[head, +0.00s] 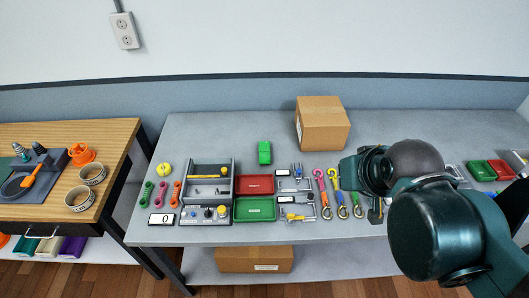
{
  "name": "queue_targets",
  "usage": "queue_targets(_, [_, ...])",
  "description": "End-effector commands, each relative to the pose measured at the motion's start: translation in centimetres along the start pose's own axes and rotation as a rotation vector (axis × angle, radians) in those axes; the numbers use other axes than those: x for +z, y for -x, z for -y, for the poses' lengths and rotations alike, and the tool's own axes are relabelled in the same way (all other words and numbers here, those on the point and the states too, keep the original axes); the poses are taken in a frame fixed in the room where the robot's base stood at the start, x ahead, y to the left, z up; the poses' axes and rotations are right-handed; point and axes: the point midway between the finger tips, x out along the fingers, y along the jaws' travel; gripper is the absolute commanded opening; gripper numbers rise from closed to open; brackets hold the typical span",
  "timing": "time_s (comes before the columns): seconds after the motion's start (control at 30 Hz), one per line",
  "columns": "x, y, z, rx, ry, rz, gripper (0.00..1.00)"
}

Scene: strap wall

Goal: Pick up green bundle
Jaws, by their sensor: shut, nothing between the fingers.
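The green bundle (264,152) looks like a small bright green block. It rests on the grey table left of the cardboard box, behind the red tray. My arm comes in from the right, and my gripper (375,211) is low over the right part of the table, well to the right of the bundle and apart from it. It is shut and empty. My own arm links hide much of it, and its fingers are small and hard to make out.
A cardboard box (322,124) stands at the back. A red tray (254,185) and a green tray (254,209) lie in front of the bundle. A grey organizer (208,172) stands left, and coloured hooked straps (338,188) lie right. The table around the bundle is clear.

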Motion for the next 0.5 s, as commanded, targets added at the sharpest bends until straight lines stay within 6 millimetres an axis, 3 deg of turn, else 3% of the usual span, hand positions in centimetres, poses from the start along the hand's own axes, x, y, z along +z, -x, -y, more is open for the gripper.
queue_targets(0.3, [0.0,0.0,0.0,0.0,0.0,0.0,0.0])
queue_targets(0.5, [0.0,0.0,0.0,0.0,0.0,0.0,0.26])
